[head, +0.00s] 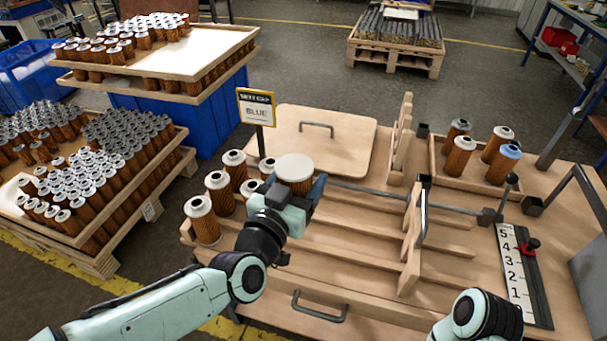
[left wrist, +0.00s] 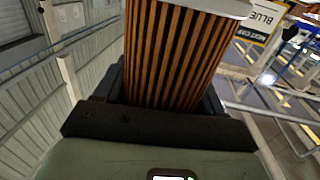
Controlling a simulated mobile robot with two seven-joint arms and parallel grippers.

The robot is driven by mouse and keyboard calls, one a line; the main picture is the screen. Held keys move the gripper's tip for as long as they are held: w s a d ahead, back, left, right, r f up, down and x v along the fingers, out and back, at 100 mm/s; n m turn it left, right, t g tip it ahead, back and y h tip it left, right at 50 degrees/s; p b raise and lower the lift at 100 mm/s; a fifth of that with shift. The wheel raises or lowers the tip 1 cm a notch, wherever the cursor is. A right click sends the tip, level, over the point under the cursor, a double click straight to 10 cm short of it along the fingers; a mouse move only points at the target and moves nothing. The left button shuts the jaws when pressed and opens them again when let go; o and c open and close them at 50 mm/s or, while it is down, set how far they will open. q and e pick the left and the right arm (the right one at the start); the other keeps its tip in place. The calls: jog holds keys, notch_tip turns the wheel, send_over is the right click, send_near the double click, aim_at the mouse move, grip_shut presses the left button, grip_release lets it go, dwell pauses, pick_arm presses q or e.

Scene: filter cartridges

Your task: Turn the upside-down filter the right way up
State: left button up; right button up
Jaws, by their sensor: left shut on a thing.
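The held filter (head: 294,172) has brown pleated sides and shows a plain pale end disc facing up, with no central hole visible. Its pleats fill the left wrist view (left wrist: 180,50), with a pale rim at the top. My left gripper (head: 296,193) is shut around this filter, above the left part of the wooden bench fixture. Several other filters (head: 201,220) stand in a cluster just left of it, with grey ringed tops showing dark centre holes. My right arm shows at the lower right, but its gripper is out of view.
A tray (head: 472,184) at the right holds filters, including a blue-topped one (head: 503,165). A wooden lid (head: 335,140) and a BLUE sign (head: 257,107) are behind. Upright wooden slats (head: 411,240) and a number scale (head: 516,275) stand to the right. Slotted rails (head: 350,250) lie empty.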

pick_arm(q)
jog(key=b+v, duration=0.2)
jog(key=v, duration=1.2)
jog(key=shift+f, duration=0.2)
jog(key=shift+a, duration=0.1)
jog(key=m+b, duration=0.1)
jog(key=m, duration=0.6)
jog(key=shift+b, duration=0.35)
jog(key=shift+f, duration=0.1)
